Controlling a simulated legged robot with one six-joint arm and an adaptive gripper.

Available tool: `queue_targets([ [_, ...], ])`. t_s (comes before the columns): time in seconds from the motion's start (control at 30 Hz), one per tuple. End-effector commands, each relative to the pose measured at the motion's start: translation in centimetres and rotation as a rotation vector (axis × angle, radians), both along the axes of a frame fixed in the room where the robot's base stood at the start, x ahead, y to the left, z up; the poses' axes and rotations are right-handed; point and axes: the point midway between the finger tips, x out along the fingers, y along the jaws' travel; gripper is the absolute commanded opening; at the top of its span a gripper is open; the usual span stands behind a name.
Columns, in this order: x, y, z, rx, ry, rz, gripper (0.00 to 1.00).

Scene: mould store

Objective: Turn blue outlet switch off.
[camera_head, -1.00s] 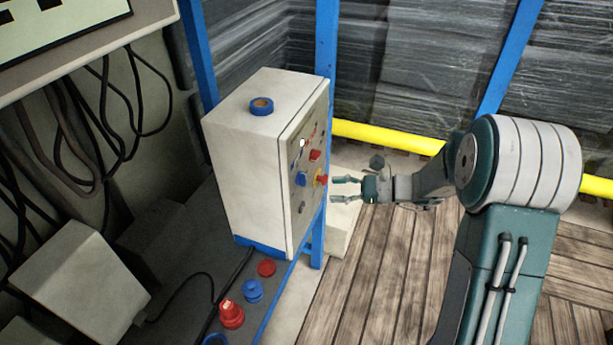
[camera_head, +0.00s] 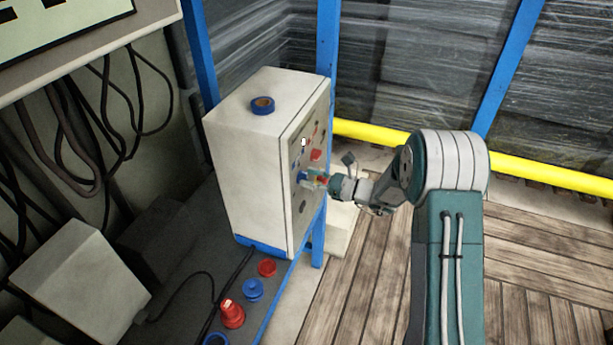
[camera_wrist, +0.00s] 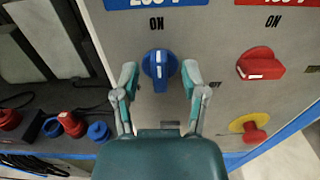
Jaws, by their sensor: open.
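The blue outlet switch (camera_wrist: 159,65) is a round blue knob with a white mark, on the grey front panel of the control box (camera_head: 258,165). In the wrist view its white mark lines up with the black line under the "ON" label. My gripper (camera_wrist: 158,82) is open, with one finger on each side of the blue switch; I cannot tell whether they touch it. In the head view my gripper (camera_head: 312,180) is at the panel and partly covers the blue switch (camera_head: 303,176).
A red switch (camera_wrist: 261,64) and a red button on yellow (camera_wrist: 250,128) sit right of the blue switch. Blue tape (camera_head: 262,105) lies on the box. Red and blue plugs (camera_head: 253,290) are on the bench below. A yellow rail (camera_head: 520,170) runs behind.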

Motion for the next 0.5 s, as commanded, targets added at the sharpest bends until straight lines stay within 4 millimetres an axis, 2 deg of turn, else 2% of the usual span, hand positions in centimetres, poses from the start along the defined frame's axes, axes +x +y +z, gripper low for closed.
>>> queue_targets([
  [0.13,0.36,1.07,-0.01,-0.001,0.000,0.001,0.56],
  [0.4,0.43,1.19,0.01,-0.001,-0.001,0.000,0.56],
  [0.43,0.43,1.19,0.01,-0.001,-0.001,0.000,0.47],
  [0.47,0.42,1.20,0.01,-0.001,-0.001,0.000,0.33],
  [0.5,0.43,1.19,0.01,-0.001,-0.001,0.000,0.16],
])
